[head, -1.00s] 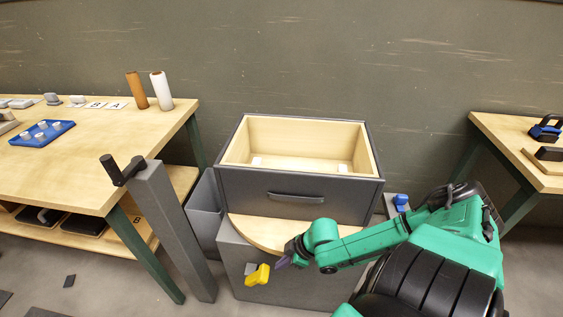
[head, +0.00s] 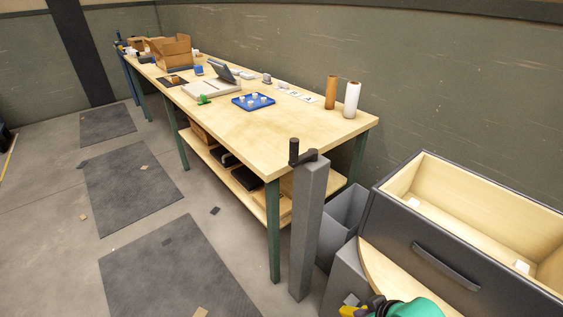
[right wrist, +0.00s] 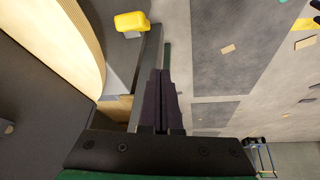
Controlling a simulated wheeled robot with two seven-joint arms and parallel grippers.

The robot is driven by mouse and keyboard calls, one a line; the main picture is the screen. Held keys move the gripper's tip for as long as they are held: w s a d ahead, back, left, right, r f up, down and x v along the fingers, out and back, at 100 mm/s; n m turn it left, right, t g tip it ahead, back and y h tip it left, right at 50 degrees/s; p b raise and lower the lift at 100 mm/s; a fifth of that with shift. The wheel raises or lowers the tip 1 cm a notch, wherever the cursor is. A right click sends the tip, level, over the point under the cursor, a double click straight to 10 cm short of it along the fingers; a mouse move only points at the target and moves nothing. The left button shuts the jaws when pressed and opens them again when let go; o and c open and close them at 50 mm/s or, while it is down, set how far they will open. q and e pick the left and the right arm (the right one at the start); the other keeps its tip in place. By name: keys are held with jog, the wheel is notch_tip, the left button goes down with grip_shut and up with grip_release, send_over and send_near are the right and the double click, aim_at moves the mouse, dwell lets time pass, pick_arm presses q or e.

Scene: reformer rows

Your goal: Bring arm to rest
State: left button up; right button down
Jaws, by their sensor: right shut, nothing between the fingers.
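My right arm, green, shows only at the bottom edge of the head view, with the right gripper (head: 374,306) partly cut off there. In the right wrist view the two dark fingers (right wrist: 160,100) lie together, shut and empty. A yellow handle-like piece (right wrist: 131,21) is ahead and left of the fingertips, apart from them in that view; it also shows at the bottom of the head view (head: 348,311). My left gripper is in neither view.
A grey drawer box (head: 420,240) stands on a round-edged wooden top (head: 385,277) at right. A grey post with a crank (head: 309,225) and a grey bin (head: 345,220) stand beside it. A long workbench (head: 240,123) runs left. Open floor with dark mats (head: 130,175) lies further left.

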jog(key=s+d+m+g+h, duration=0.1)
jog(key=s+d+m+g, duration=0.1)
jog(key=s+d+m, duration=0.15)
jog(key=s+f+n+g+p, duration=0.1)
jog(key=s+f+p, duration=0.2)
jog(key=f, duration=0.7)
jog(key=s+f+p, duration=0.3)
jog(key=f, duration=0.7)
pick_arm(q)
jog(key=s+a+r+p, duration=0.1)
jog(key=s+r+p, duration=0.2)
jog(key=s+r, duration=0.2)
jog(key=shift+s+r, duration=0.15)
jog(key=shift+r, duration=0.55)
pick_arm(e)
jog(key=s+d+f, duration=0.1)
jog(key=s+f, duration=0.2)
jog(key=s, duration=0.4)
jog(key=s+d+f+g, duration=0.1)
jog(key=s+d+f, duration=0.1)
jog(key=s+f, duration=0.2)
jog(key=s, duration=0.2)
jog(key=shift+s+h, duration=0.3)
jog(key=shift+s, duration=0.05)
